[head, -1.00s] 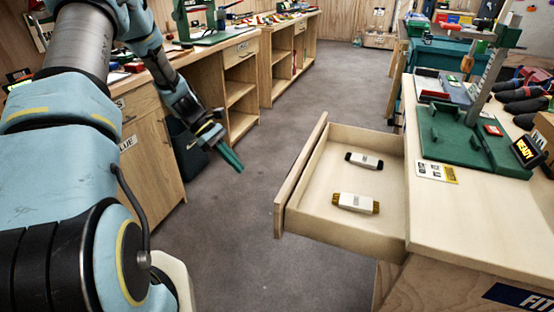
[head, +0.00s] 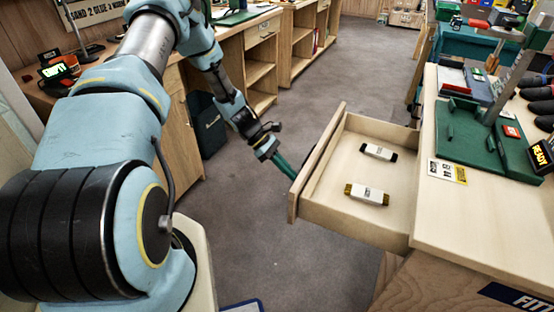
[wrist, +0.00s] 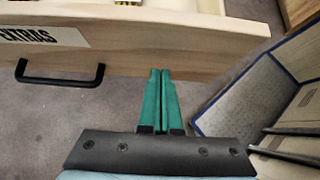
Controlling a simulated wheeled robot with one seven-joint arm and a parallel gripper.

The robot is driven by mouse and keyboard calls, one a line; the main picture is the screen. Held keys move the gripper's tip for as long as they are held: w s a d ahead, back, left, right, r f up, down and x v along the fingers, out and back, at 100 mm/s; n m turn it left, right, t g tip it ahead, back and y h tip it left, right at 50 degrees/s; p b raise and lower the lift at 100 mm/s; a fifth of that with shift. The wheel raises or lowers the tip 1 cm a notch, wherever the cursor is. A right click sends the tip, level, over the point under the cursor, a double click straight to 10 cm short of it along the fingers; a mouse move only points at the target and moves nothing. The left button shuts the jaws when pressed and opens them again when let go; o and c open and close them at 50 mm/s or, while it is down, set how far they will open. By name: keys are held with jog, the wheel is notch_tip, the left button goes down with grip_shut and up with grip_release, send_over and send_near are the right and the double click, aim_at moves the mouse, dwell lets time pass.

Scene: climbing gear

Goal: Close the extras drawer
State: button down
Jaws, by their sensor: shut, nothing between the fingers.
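The extras drawer (head: 345,213) stands pulled out from the bench on the right in the head view.
The bench top (head: 470,225) holds a green fixture (head: 470,130) and a sign reading "READY" (head: 541,155). Wooden cabinets (head: 262,60) line the left side. Grey floor (head: 240,215) lies clear between them. A blue-edged bin (wrist: 240,100) shows right of my fingers.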

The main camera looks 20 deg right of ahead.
jog(key=shift+s+d, duration=0.55)
jog(key=shift+s+d, duration=0.1)
jog(key=b, duration=0.5)
send_over(397, 227)
jog(key=shift+s+d, duration=0.2)
jog(key=shift+s, duration=0.05)
jog(key=shift+s+r, duration=0.1)
jog(key=shift+s, duration=0.05)
jog(key=shift+w+a+p, duration=0.25)
jog(key=shift+w+p, duration=0.05)
jog(key=shift+w, duration=0.1)
jog(key=w+a, duration=0.2)
jog(key=w+a+r, duration=0.1)
jog(key=w, duration=0.1)
jog(key=shift+a, duration=0.35)
jog(key=b+v, duration=0.1)
jog(key=v, duration=0.7)
